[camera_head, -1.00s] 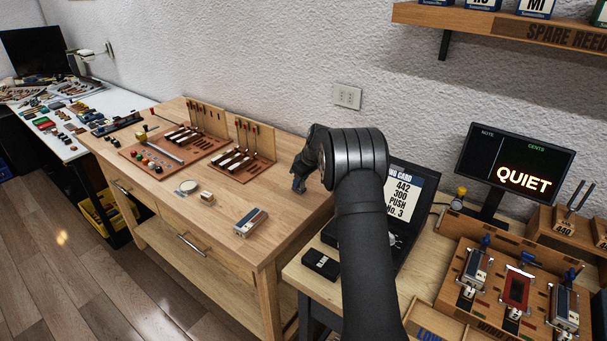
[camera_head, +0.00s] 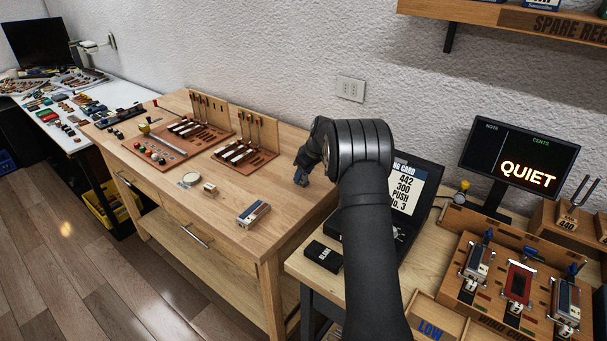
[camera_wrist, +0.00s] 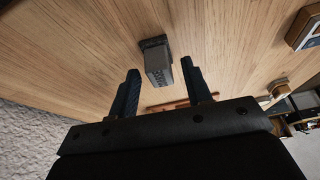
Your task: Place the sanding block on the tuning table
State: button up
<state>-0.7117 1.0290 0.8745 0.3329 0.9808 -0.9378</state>
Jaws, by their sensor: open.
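A small grey block with a dark base (camera_wrist: 158,62), which looks like the sanding block, sits on the wooden tabletop in the wrist view. My gripper (camera_wrist: 162,85) is open, with one finger on each side of the line to the block; I cannot tell whether either finger touches it. In the head view my gripper (camera_head: 302,172) hangs over the right end of the middle wooden bench (camera_head: 225,205), and the block is hard to make out there. The table at the right with the tuner display (camera_head: 516,157) appears to be the tuning table (camera_head: 420,275).
A harmonica (camera_head: 253,215), a small wooden block (camera_head: 210,190) and a round dish (camera_head: 190,179) lie on the bench. An open black case (camera_head: 412,205) and a small black box (camera_head: 323,255) occupy the right table, beside a harmonica rack (camera_head: 490,300).

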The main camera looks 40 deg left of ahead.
jog(key=v, duration=1.5)
jog(key=shift+w+d+r, duration=0.2)
jog(key=shift+d+r, duration=0.1)
jog(key=shift+o, duration=0.4)
jog(key=shift+d+r, duration=0.2)
jog(key=shift+r, duration=0.25)
jog(key=x, duration=1.2)
jog(key=shift+s+a, duration=0.4)
jog(key=shift+w+x, duration=0.2)
jog(key=shift+x, duration=2.4)
jog(key=shift+d, duration=0.2)
grip_shut()
